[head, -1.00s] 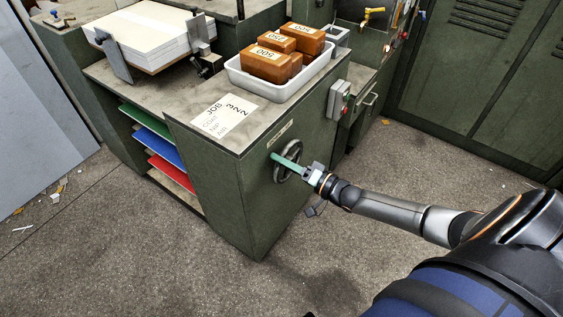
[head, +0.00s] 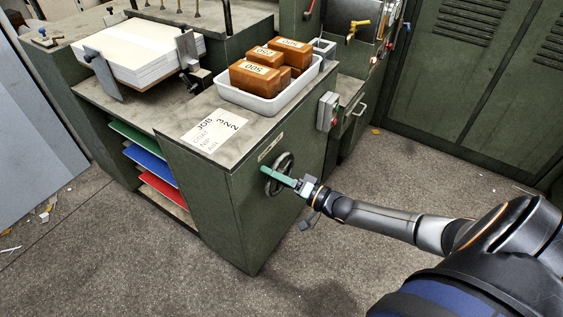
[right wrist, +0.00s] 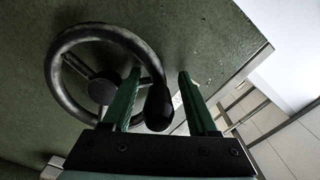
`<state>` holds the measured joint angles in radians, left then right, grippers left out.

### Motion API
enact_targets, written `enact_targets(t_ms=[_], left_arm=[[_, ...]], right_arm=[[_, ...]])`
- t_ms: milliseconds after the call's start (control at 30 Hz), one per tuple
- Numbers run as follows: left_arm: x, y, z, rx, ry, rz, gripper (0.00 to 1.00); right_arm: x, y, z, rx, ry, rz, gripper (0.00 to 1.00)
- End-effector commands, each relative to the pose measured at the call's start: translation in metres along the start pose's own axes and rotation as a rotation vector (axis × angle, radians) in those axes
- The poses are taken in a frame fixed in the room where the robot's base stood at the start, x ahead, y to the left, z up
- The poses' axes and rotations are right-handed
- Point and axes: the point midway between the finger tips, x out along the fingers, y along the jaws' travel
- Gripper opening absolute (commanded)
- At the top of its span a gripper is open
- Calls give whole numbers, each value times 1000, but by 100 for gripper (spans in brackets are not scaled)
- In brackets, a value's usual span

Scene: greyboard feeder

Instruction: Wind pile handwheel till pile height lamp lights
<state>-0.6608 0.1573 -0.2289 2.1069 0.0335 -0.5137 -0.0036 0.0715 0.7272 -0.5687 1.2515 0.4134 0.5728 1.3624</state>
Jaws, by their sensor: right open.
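The pile handwheel (head: 279,173) is a dark spoked wheel on the green cabinet's side face, below a small label plate (head: 268,149). In the right wrist view the handwheel (right wrist: 62,84) shows its rim, hub and dark knob (right wrist: 158,106). My right gripper (head: 268,171) is at the wheel. In the right wrist view its green fingers (right wrist: 158,92) are apart, with the knob between them; it appears nearer the left finger, and contact cannot be told. The pile of white sheets (head: 150,50) lies on the feeder at the back left. I cannot make out the pile height lamp. My left gripper is not in view.
A white tray (head: 270,104) with several orange boxes stands on the cabinet top, beside a job card (head: 209,134). A grey switch box (head: 327,111) with a red button is on the cabinet's side. The floor in front is clear.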

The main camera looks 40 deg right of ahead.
Motion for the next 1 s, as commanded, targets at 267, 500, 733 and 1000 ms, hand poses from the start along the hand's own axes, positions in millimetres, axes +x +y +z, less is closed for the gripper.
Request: enact_targets(t_ms=[267, 500, 733, 1000], left_arm=[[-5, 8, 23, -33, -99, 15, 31], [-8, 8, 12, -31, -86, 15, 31], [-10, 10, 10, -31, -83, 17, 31], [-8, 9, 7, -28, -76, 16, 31]], right_arm=[[-42, 0, 0, 0, -4, 6, 59], [-92, 0, 0, 0, -4, 4, 59], [-119, -1, 1, 1, -3, 0, 59], [-124, 0, 1, 1, -2, -2, 59]])
